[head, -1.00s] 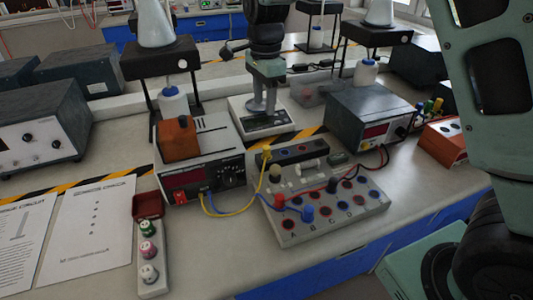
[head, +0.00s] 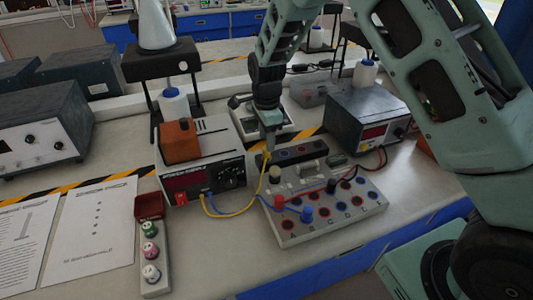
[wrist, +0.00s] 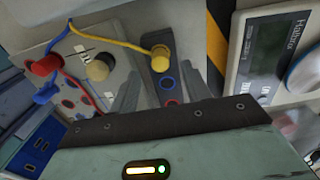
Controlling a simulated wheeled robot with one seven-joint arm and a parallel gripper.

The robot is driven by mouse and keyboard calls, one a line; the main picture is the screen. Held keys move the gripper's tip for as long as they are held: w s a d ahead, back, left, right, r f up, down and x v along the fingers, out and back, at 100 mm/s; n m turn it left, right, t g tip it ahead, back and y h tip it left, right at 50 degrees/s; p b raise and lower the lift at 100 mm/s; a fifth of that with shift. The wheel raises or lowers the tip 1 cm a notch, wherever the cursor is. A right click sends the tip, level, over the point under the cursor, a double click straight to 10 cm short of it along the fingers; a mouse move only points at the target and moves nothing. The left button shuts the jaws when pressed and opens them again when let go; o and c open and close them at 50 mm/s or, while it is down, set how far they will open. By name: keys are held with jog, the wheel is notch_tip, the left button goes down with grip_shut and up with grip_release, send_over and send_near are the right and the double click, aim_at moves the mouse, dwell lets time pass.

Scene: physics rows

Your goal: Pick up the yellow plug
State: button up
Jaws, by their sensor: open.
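The yellow plug (head: 267,154) stands at the left end of a dark socket strip (head: 300,153) at the back of the grey circuit board (head: 335,222). In the wrist view the yellow plug (wrist: 160,56) shows its round top, with a yellow cable (wrist: 112,42) running off to the left. My gripper (head: 269,142) is open and empty, pointing down, close above and behind the plug in the head view. In the wrist view the two fingers of my gripper (wrist: 160,85) are spread, and the plug lies between their lines, just beyond the tips. I cannot tell the exact height gap.
A meter (head: 203,180) with an orange block (head: 180,141) on it stands left of the board. A dark power supply (head: 366,115) stands behind right. A beige knob (head: 275,174), a blue plug (head: 307,213) and several cables crowd the board. A scale (wrist: 268,55) lies behind.

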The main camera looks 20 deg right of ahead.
jog(key=shift+f+p, duration=0.5)
jog(key=shift+f, duration=1.9)
grip_shut()
jog(key=shift+r, duration=0.1)
notch_tip(320, 180, up, 10)
jog(key=shift+f+b, duration=0.1)
jog(key=shift+b, duration=0.6)
